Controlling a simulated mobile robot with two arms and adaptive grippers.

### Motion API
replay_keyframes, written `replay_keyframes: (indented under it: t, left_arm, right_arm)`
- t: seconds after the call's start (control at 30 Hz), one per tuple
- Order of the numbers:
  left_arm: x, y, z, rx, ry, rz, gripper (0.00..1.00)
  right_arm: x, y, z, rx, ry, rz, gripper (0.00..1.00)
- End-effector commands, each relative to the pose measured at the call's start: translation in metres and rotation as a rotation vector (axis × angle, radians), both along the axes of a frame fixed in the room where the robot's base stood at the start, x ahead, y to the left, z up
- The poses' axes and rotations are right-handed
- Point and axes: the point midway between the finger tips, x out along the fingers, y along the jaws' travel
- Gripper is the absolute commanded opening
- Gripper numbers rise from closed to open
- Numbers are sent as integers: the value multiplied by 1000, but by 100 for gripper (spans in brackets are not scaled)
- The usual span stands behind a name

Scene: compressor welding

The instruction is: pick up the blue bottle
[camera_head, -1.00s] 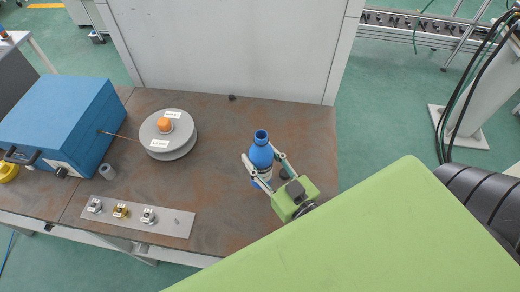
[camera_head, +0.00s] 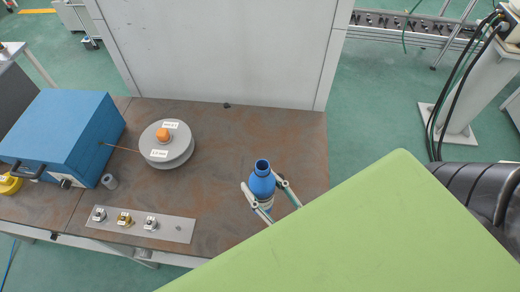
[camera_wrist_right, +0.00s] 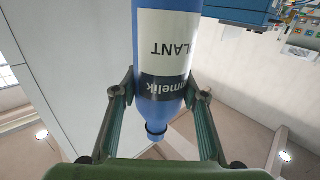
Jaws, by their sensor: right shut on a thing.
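The blue bottle (camera_head: 262,183) is between the fingers of my right gripper (camera_head: 263,186) at the right part of the table (camera_head: 225,190). My right gripper is shut on its body; the green arm hides the palm. In the right wrist view the bottle (camera_wrist_right: 166,55) appears upside down, with a white and dark label, and both fingers (camera_wrist_right: 160,88) press its sides near the shoulder. Its base is out of that view, and I cannot tell how far it is above the table. My left gripper is not in view.
A blue box (camera_head: 60,130) stands at the left of the table. A grey disc with an orange knob (camera_head: 165,135) and a metal strip (camera_head: 175,231) with small fittings are left of the bottle. A pale panel (camera_head: 220,50) stands behind the table.

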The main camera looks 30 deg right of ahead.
Motion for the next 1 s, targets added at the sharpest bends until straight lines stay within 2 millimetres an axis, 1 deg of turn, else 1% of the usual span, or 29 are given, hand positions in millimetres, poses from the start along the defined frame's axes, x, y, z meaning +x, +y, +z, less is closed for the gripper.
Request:
replay_keyframes:
  t: [0.1, 0.4, 0.63, 1.0]
  left_arm:
    - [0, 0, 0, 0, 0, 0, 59]
    - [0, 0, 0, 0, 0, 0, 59]
    - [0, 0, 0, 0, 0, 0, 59]
    - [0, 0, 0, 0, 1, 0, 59]
  right_arm:
    - [-8, 3, 5, 1, -2, -1, 4]
    - [-21, 8, 12, -1, -4, -1, 4]
    - [-25, 9, 14, -1, -4, -1, 4]
    - [-26, 10, 15, 0, -5, -1, 4]
